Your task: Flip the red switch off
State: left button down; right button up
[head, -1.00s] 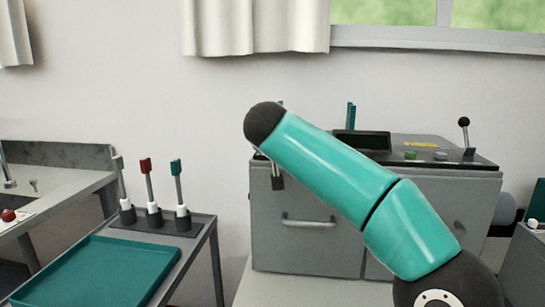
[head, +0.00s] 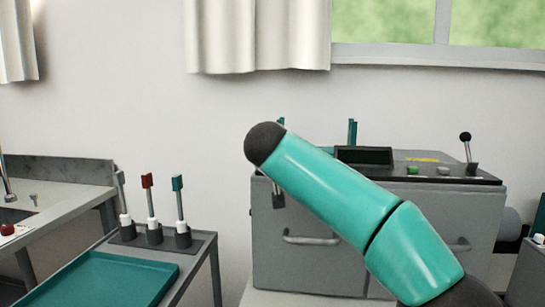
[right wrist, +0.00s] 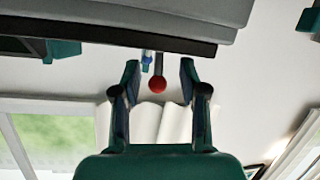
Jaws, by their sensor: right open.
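The red switch shows in the right wrist view as a red ball knob (right wrist: 157,84) on a dark stem. The stem runs up to the dark edge of the grey machine (right wrist: 110,35). My right gripper (right wrist: 160,66) is open, with one finger on each side of the stem and knob in the picture. I cannot tell the depth between them, and no contact shows. In the head view my teal right arm crosses in front of the grey machine (head: 300,262); the red knob and right gripper are not visible there. My left gripper is not in view.
A black-knobbed lever (head: 465,137) stands at the machine's right end. A dark screen (head: 364,156) and buttons sit on its top. Left of it, a cart holds a teal tray (head: 95,280) and upright tools, one with a red head (head: 147,181). A sink counter (head: 60,212) is farther left.

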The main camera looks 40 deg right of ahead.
jog(key=v, duration=1.2)
